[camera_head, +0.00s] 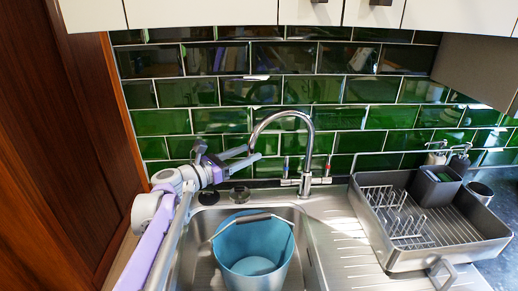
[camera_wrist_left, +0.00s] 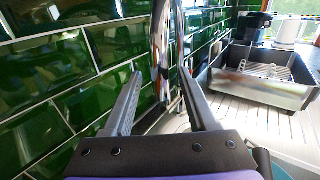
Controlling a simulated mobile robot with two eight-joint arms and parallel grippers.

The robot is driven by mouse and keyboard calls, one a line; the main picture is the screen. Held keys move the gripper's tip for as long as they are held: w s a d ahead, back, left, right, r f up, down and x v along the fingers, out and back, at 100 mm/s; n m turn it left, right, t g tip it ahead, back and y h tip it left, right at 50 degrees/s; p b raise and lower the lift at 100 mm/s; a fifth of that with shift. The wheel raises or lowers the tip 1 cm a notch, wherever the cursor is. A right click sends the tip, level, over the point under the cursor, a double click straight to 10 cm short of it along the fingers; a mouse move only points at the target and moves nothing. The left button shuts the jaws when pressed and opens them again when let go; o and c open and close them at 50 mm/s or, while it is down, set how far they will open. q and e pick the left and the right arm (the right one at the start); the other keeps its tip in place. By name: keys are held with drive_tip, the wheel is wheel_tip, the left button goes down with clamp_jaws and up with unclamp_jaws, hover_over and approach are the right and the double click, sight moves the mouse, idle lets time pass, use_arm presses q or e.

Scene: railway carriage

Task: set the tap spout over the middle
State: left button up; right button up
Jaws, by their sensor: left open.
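The chrome tap (camera_head: 308,150) stands behind the sink, and its arched spout (camera_head: 285,114) curves to the left. The spout's end hangs over the back left of the sink, by my left gripper (camera_head: 252,156). The gripper is open, with its two fingers pointing right towards the spout end. In the left wrist view the spout (camera_wrist_left: 162,40) rises in the gap between the open fingers (camera_wrist_left: 163,84); I cannot tell whether either finger touches it. My right gripper is not in view.
A blue bucket (camera_head: 228,255) with a raised handle stands in the steel sink (camera_head: 197,262). A steel dish rack (camera_head: 410,262) stands on the drainer to the right. Green tiles (camera_head: 165,122) close off the back, and a wooden panel (camera_head: 70,130) the left.

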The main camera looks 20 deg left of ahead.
use_arm(q)
drive_tip(key=x, duration=0.4)
drive_tip(key=shift+w+d, duration=0.2)
drive_tip(key=shift+w, duration=0.15)
clamp_jaws()
idle(1.2)
